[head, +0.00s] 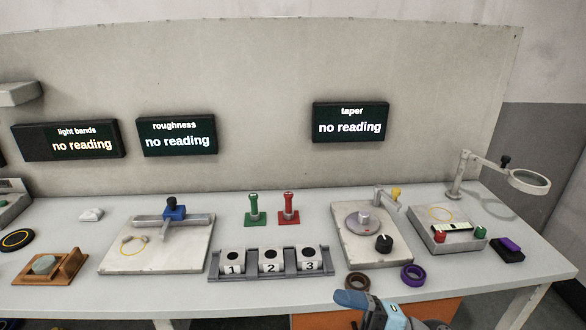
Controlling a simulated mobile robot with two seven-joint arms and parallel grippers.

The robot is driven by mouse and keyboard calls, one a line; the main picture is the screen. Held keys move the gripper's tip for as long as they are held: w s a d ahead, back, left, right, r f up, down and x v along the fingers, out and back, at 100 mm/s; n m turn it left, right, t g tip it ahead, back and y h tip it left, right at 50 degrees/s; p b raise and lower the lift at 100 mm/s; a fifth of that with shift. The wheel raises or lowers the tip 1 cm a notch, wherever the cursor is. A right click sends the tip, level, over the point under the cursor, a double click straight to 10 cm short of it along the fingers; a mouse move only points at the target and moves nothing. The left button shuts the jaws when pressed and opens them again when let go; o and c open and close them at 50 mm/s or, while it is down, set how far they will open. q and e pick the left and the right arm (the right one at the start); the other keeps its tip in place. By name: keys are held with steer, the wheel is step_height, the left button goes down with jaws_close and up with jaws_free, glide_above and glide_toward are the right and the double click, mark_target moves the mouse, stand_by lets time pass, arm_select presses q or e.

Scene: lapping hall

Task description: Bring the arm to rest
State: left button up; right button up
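A piece of one of my arms, blue and pale grey, shows at the bottom edge of the head view, right of centre. It is in front of the bench (290,292), near its front edge and just below a brown ring (357,282) and a purple ring (413,275).
Three wall displays read "no reading".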

steer(key=w+d+f+m+t+h, duration=0.1)
steer(key=d+f+m+t+h, duration=0.45)
steer(key=m, duration=0.55)
steer(key=d+f+m+t+h, duration=0.2)
steer(key=f+m+t+h, duration=0.3)
steer(key=m+t+h, duration=0.35)
steer(key=s+d+f+m+g+h, duration=0.25)
steer(key=s+f+m+g, duration=0.4)
steer(key=f, duration=0.65)
arm_select(q)
step_height(320, 180, up, 15)
steer(key=s+a+p, duration=0.1)
steer(key=p, duration=1.9)
steer(key=shift+a, duration=0.2)
arm_select(e)
steer(key=s+d+r, duration=0.1)
steer(key=s+r, duration=0.1)
steer(key=r, duration=0.5)
steer(key=s+d+r+t, duration=0.1)
steer(key=s+r, duration=0.1)
steer(key=r, duration=0.5)
steer(key=shift+s+r, duration=0.25)
steer(key=shift+r, duration=0.1)
